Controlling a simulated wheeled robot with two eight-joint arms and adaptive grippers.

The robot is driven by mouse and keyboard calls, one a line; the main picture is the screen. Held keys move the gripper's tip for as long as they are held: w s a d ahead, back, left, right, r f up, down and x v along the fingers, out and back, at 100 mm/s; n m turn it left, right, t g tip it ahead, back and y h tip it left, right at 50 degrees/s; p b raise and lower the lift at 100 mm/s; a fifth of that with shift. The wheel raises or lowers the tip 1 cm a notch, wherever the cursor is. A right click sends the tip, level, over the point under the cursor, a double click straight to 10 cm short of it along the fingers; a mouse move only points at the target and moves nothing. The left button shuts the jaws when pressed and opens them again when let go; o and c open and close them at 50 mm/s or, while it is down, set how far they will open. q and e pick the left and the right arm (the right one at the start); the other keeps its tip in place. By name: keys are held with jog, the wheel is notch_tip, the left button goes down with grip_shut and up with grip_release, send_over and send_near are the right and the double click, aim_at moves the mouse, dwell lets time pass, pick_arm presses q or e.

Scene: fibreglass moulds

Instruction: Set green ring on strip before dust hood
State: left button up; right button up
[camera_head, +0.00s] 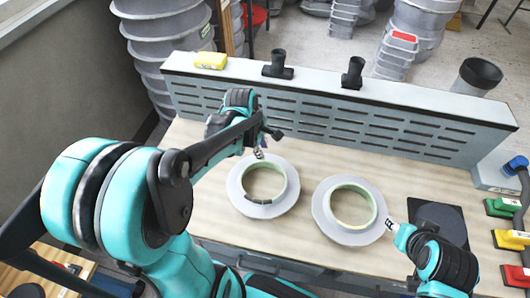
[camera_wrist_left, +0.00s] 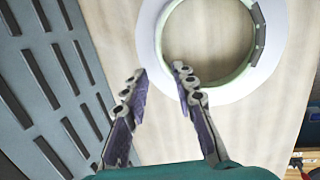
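Two white flanged rings with pale green inner collars lie flat on the bench: a left ring (camera_head: 237,188) and a right ring (camera_head: 325,217). The left ring has a dark grey piece on its collar and also shows in the left wrist view (camera_wrist_left: 150,38). My left gripper (camera_head: 260,153) is at the left ring's back edge. In the left wrist view its fingers (camera_wrist_left: 159,73) are apart and empty, one over the flange's edge; contact is unclear. My right gripper (camera_head: 392,225) is beside the right ring's right edge, its finger opening too small to judge. The slotted grey dust hood (camera_head: 330,118) stands behind the rings.
A bare wooden strip (camera_head: 320,155) lies between rings and hood. A yellow block (camera_head: 210,60) and two black nozzles (camera_head: 277,66) stand on the hood. A dark mat (camera_head: 440,215) and coloured blocks (camera_head: 503,207) are at right. Stacked grey moulds fill the background.

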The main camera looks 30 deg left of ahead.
pick_arm(q)
jog(key=s+d+r+m+t, duration=0.2)
jog(key=s+d+r+m, duration=0.2)
jog(key=m, duration=0.6)
jog(key=s+d+r+m+t+y, duration=0.1)
jog(key=s+d+r+m+t, duration=0.1)
jog(key=s+m, duration=0.4)
notch_tip(320, 180, up, 2)
jog(key=d+m, duration=0.1)
jog(key=m, duration=0.3)
jog(key=shift+s+d+p, duration=0.3)
jog(key=shift+d, duration=0.1)
jog(key=shift+f, duration=0.1)
notch_tip(320, 180, down, 9)
jog(key=b, duration=0.9)
jog(key=shift+r+p, duration=0.3)
jog(key=shift+r, duration=0.1)
